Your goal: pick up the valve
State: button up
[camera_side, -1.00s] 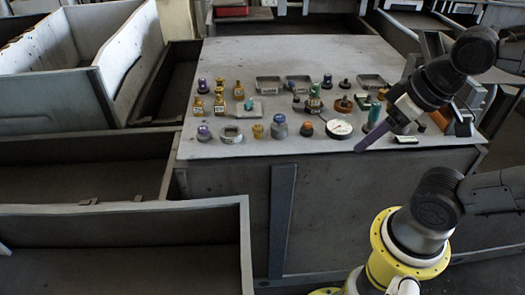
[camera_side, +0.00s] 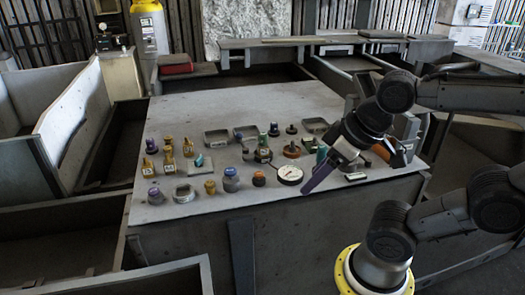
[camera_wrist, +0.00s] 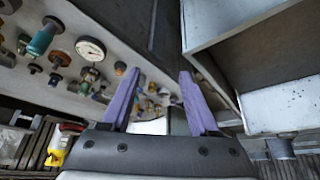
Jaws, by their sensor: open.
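Several small fittings stand on the grey tabletop (camera_side: 240,112); I cannot tell for sure which one is the valve. A dark fitting with a green part (camera_side: 263,153) stands mid-table, behind the white dial gauge (camera_side: 289,174). Brass fittings (camera_side: 148,167) stand at the left. My gripper (camera_side: 306,190) has purple fingers and is at the table's front edge, just right of the gauge. In the wrist view my gripper's fingers (camera_wrist: 158,72) are spread apart with nothing held between them. The fittings lie beyond and to the left there.
Shallow grey trays (camera_side: 216,138) sit at the back of the fittings. Upright holders (camera_side: 403,135) stand at the table's right side, close to my arm. Open grey bins with raised walls (camera_side: 72,115) flank the left. The back of the tabletop is clear.

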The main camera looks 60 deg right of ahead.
jog(key=o, duration=0.4)
